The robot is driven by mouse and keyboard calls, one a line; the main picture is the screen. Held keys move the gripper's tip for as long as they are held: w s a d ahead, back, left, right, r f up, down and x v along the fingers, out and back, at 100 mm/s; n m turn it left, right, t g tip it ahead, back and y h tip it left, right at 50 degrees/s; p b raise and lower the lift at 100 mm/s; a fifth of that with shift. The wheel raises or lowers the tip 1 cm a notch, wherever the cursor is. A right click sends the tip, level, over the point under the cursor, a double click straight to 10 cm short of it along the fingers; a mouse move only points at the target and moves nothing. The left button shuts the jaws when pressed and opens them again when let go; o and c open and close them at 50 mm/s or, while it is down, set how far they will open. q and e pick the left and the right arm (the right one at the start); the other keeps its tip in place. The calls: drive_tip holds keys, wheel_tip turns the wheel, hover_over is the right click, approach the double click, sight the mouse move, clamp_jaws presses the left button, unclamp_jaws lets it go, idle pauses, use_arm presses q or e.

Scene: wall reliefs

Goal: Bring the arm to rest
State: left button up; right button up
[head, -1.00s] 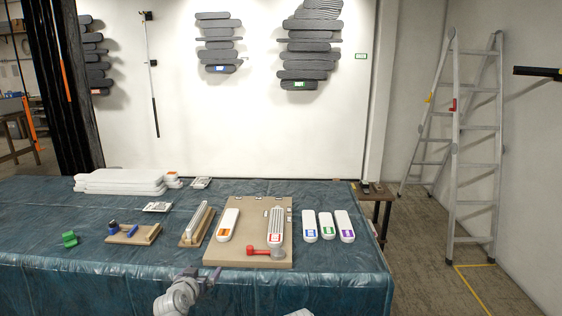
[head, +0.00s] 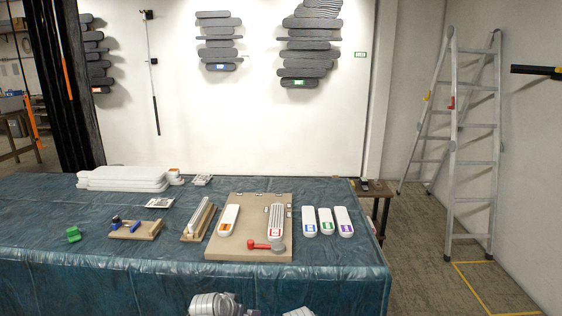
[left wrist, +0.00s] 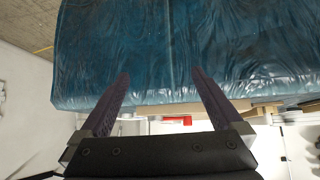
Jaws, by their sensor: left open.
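My left arm's pale wrist (head: 212,304) shows at the bottom edge of the head view, in front of the table's front edge. Its fingers are mostly cut off or too small to make out there. In the left wrist view my left gripper (left wrist: 160,76) has its two dark fingers spread wide, with nothing between them. It is apart from the table, facing the blue-green cloth (left wrist: 180,50). My right gripper is not in view.
The covered table (head: 60,250) bears a board (head: 225,247) with a red-handled clamp (head: 262,246), white bars (head: 326,222) to its right, a small wooden stand (head: 135,230), a green piece (head: 74,234) and a white stack (head: 125,179). A ladder (head: 452,150) stands right.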

use_arm(q)
drive_tip(key=s+d+f+g+y, duration=0.1)
drive_tip(key=s+d+f+g, duration=0.15)
drive_tip(key=s, duration=0.35)
drive_tip(key=s+d+f+m+g+y, duration=0.1)
drive_tip(key=s+g+y, duration=0.15)
drive_tip(key=s, duration=0.35)
drive_tip(key=s+d+f+g, duration=0.2)
drive_tip(key=s+g, duration=0.1)
drive_tip(key=s, duration=0.3)
wheel_tip(320, 180, up, 14)
drive_tip(key=p, duration=1.3)
drive_tip(key=shift+f, duration=0.1)
